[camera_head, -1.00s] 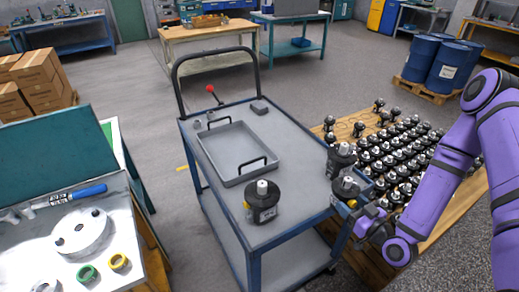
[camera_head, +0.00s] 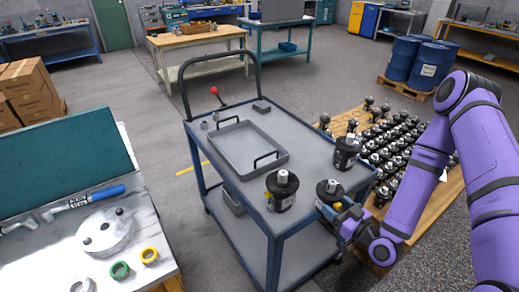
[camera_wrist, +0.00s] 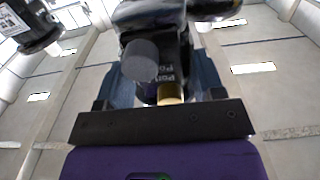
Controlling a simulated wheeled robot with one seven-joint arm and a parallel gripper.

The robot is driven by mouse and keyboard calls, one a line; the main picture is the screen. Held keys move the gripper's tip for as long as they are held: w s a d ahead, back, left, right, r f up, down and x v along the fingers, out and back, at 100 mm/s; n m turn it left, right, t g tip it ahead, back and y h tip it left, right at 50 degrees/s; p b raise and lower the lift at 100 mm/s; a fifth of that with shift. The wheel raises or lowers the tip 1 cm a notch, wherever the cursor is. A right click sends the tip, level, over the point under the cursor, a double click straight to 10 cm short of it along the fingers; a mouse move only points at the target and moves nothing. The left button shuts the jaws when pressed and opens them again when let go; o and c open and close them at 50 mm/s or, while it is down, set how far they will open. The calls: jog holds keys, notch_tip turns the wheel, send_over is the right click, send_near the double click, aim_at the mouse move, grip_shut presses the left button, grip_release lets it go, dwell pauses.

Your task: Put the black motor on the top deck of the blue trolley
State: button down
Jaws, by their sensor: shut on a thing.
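My gripper (camera_wrist: 165,88) is shut on a black motor with a grey shaft, lettering and a brass fitting, seen close up in the wrist view (camera_wrist: 183,60). In the head view this held motor (camera_head: 330,190) is upright at the front right of the blue trolley (camera_head: 274,234), over or just at the deck edge. I cannot tell whether it touches the deck. My gripper (camera_head: 343,212) reaches it from the right. A second black motor (camera_head: 281,192) stands on the top deck to its left. A third (camera_head: 346,153) stands on the deck behind it.
A grey tray (camera_head: 228,165) with two black handles takes up the deck's middle. Many motors stand on a wooden pallet (camera_head: 445,190) right of the trolley. A workbench (camera_head: 40,255) with a white flange is at the left. Bare deck lies around the standing motors.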

jog(key=shift+s+a, duration=0.25)
jog(key=shift+a, duration=0.1)
jog(key=w, duration=0.5)
jog(key=w+d+f, duration=0.1)
jog(key=w, duration=0.4)
jog(key=w+d, duration=0.1)
jog(key=w, duration=0.5)
jog(key=shift+f, duration=1.95)
jog(key=shift+f, duration=0.15)
jog(key=shift+c, duration=1)
grip_release()
jog(key=shift+s, duration=0.1)
